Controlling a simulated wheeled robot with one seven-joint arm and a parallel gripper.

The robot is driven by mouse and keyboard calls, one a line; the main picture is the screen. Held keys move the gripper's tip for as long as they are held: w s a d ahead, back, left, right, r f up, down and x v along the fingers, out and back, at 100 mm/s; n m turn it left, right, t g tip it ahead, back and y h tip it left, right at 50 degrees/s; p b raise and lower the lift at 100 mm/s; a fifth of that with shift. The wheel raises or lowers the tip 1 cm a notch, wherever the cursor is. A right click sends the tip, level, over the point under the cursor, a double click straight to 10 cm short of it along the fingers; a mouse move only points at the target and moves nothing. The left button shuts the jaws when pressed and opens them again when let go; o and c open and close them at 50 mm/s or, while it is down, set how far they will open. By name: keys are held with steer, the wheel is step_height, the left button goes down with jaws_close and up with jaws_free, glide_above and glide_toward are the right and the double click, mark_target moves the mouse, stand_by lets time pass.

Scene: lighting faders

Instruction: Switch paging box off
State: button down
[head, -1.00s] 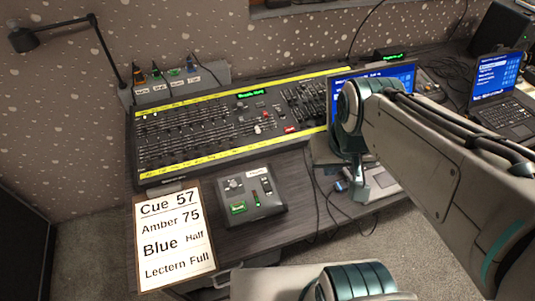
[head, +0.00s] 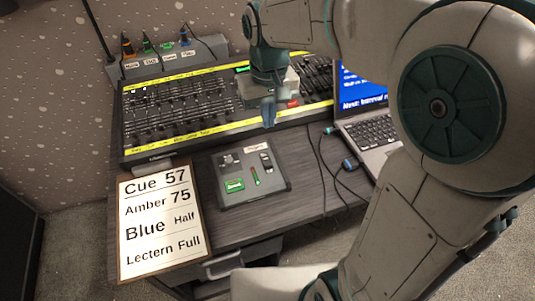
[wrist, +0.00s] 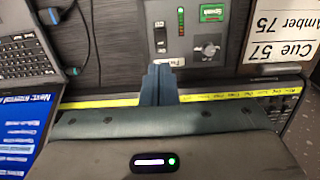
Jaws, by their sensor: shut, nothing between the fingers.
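The paging box (head: 228,192) is a small grey unit on the desk in front of the long fader console. It carries a small label (head: 256,148), a black-and-white rocker switch (head: 266,161), a green display (head: 234,186) and a slim green-lit meter. In the wrist view the box (wrist: 190,36) appears upside down, with the rocker switch (wrist: 160,38) just beyond my fingertips. My gripper (head: 268,124) is shut and empty, pointing down over the console's front edge behind the box; it also shows in the wrist view (wrist: 159,68). It looks apart from the switch.
The fader console (head: 180,112) with yellow strips lies behind the box. An open laptop (head: 372,135) stands to the right, with cables (head: 328,160) between it and the box. A cue card (head: 160,222) lies at the left. A socket strip (head: 170,58) is at the back.

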mark_target(268, 164)
steer(key=shift+f, duration=0.1)
step_height(268, 164, down, 14)
steer(key=shift+r+b, duration=0.1)
steer(key=shift+b, duration=0.8)
